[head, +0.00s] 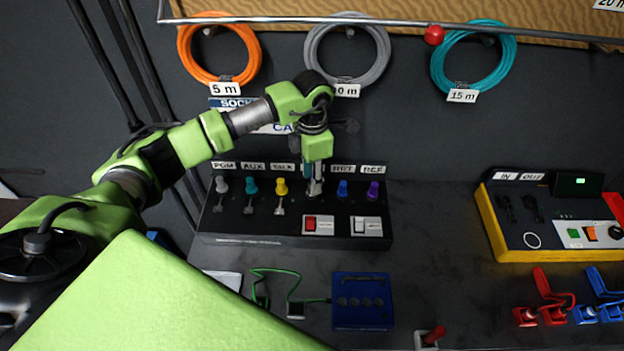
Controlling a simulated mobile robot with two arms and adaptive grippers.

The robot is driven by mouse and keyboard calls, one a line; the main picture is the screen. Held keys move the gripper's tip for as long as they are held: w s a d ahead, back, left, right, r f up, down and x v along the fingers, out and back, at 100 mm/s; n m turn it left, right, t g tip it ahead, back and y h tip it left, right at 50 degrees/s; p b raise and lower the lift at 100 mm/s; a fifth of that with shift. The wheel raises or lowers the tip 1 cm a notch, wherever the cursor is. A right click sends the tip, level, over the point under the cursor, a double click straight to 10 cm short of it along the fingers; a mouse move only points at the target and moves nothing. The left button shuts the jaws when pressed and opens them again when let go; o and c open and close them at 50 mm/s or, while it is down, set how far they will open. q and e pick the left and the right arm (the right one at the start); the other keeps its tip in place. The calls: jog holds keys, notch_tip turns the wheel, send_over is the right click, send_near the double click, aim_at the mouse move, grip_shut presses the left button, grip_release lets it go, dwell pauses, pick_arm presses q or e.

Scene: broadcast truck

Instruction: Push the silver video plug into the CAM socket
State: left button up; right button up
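The black socket panel (270,225) stands on the bench with a row of labels that includes PGM, AUX, TALK, RET and REF. My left gripper (314,180) points down at the panel's row, between the yellow plug and the blue plug. It is shut on a small silver piece, which looks like the silver video plug (315,188). The gripper hides the label at this spot and most of the CAM socket. I cannot tell how deep the plug sits. My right gripper is not in view.
Beside the gripper stand a yellow plug (281,187) and a blue plug (342,188). A red switch (318,225) lies just in front. A blue box (362,302) and a yellow-edged unit (498,228) are on the bench. Cable coils (219,47) hang behind.

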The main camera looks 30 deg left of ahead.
pick_arm(q)
notch_tip(320, 180, up, 6)
jog(key=shift+r, duration=0.1)
dwell(0.7)
